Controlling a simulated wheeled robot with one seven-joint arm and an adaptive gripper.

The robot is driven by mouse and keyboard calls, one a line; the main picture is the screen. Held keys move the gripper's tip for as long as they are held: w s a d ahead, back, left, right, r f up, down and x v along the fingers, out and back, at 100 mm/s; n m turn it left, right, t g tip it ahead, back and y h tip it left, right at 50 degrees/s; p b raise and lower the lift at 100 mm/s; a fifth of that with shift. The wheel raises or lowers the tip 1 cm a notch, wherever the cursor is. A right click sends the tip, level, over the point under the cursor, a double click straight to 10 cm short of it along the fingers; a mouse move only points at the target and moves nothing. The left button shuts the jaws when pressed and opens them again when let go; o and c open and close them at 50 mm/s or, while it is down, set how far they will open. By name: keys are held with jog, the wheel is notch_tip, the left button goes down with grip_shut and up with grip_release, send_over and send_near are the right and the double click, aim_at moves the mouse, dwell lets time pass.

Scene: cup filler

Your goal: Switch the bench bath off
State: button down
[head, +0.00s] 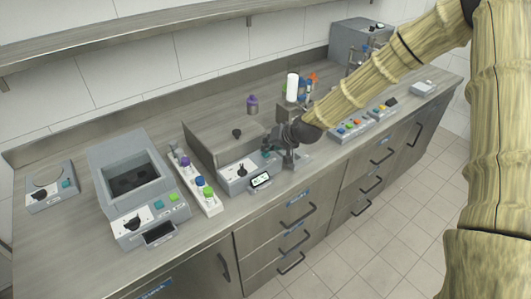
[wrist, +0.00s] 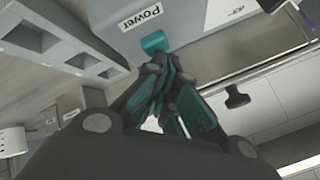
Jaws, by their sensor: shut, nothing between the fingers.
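The bench bath appears to be the steel-topped unit (head: 205,148) in the middle of the bench, with a black-knobbed lid and a grey front panel. The panel has a black dial (head: 242,172) and a small display (head: 260,181). In the wrist view, a teal button (wrist: 153,41) sits beside the "Power" label (wrist: 141,19). My gripper (head: 267,148) is at the right end of this panel. Its fingers (wrist: 160,72) are shut and empty, with the tips close to the teal button. I cannot tell whether they touch it. The gripper mostly hides the button in the head view.
Left of the bath stand a white rack (head: 210,206) with coloured caps, a heater unit (head: 112,165) and a small device (head: 42,196). A purple-capped bottle (head: 252,105) stands behind the bath. A white bottle (head: 292,88) and other instruments are to the right. A shelf (head: 130,30) runs above.

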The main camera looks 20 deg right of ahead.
dwell(0.3)
jog(key=shift+r+p, duration=0.4)
jog(key=shift+r, duration=0.2)
notch_tip(320, 180, up, 6)
jog(key=p, duration=0.3)
jog(key=shift+p, duration=0.35)
dwell(1.3)
